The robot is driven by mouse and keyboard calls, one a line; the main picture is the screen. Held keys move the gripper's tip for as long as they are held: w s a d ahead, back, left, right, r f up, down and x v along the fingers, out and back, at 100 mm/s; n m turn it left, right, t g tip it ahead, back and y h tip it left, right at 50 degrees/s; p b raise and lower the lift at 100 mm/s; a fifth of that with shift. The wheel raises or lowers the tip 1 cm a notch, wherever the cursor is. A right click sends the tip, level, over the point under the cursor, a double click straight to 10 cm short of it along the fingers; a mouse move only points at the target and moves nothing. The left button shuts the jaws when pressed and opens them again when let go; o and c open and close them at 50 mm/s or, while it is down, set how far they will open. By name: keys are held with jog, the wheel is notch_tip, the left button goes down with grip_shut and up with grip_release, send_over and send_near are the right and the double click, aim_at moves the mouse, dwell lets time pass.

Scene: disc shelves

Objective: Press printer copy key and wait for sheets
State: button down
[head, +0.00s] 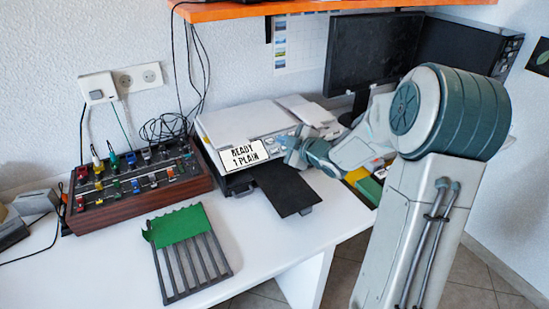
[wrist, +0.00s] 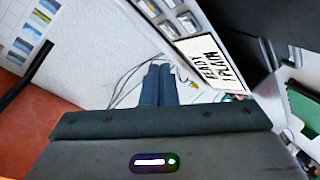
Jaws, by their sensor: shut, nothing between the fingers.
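The printer (head: 240,122) stands on the white desk, light grey on top. Its tilted display (head: 243,156) reads "READY 1 PLAIN"; the display also shows in the wrist view (wrist: 203,60). Grey keys (wrist: 180,20) sit beside the display, and I cannot read their labels. The dark output tray (head: 287,187) sticks out at the front, with no sheet visible on it. My gripper (head: 287,146) is at the key panel, just right of the display, and covers part of it. In the wrist view my gripper's fingers (wrist: 158,84) are together and empty. I cannot tell whether they touch a key.
A wooden mixer box (head: 140,186) with coloured knobs and plugs stands left of the printer. A slatted dark rack with a green panel (head: 187,250) lies in front. A monitor (head: 370,52) stands behind my arm. An orange shelf (head: 240,9) hangs above.

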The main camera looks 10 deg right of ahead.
aim_at(275, 151)
jog(key=shift+w+a+f+b, duration=0.1)
jog(key=shift+w+f+b, duration=0.3)
jog(key=shift+f, duration=0.25)
jog(key=shift+w+a+f+b, duration=0.1)
jog(key=shift+w+f+b, duration=0.15)
jog(key=shift+f+b, duration=0.3)
jog(key=shift+w+a+f+b, duration=0.1)
jog(key=shift+w+f+b, duration=0.25)
jog(key=shift+f, duration=0.35)
dwell(0.6)
jog(key=shift+w+f+b, duration=0.2)
jog(key=shift+f+b, duration=0.15)
jog(key=shift+w+f+b, duration=0.15)
jog(key=shift+f+b, duration=0.25)
dwell(0.6)
jog(key=shift+r, duration=0.1)
jog(key=shift+s+r+p, duration=0.4)
jog(key=shift+r+p, duration=0.25)
